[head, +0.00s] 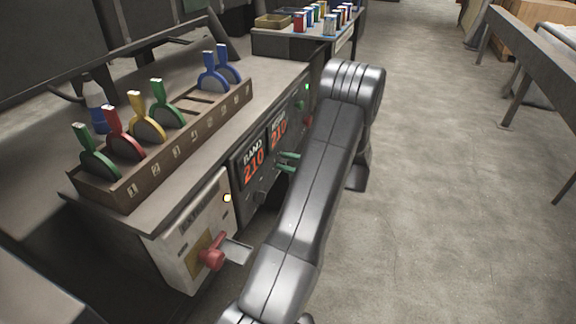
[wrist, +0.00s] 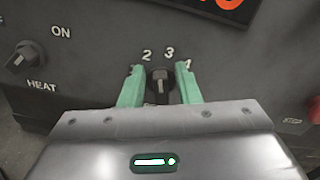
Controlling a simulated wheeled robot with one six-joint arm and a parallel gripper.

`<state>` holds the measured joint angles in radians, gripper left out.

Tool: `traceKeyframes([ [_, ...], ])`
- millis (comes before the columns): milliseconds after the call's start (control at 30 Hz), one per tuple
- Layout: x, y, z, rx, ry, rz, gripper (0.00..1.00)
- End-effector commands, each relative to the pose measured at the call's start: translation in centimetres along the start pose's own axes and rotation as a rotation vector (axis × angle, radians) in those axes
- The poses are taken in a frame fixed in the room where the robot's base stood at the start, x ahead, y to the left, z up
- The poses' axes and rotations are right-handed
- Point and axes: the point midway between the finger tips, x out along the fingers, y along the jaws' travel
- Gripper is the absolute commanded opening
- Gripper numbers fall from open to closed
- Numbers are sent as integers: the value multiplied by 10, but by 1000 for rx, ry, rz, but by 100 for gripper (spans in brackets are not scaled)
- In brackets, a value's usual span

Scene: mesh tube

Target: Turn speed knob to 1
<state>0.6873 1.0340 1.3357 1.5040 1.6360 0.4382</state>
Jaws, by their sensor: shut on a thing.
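The speed knob (wrist: 159,76) is a small dark dial on the panel, in the middle of the wrist view. In the head view my gripper (head: 289,161) is at the console front, and the knob cannot be made out there.
The heat knob (wrist: 25,55) with an ON mark is at left. A STOP label (wrist: 293,121) and a dark red button (wrist: 315,109) are at right. Red displays (head: 255,172) sit on the console front. A red lever (head: 211,257) sticks out nearby.

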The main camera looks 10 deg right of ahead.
Motion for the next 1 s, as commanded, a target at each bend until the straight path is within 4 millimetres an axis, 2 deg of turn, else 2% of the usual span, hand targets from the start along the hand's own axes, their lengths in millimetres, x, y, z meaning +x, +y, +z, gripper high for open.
traceKeyframes([
  [700,0,14,-9,-677,1,1,7],
  [1000,-1,16,-11,-908,1,1,7],
])
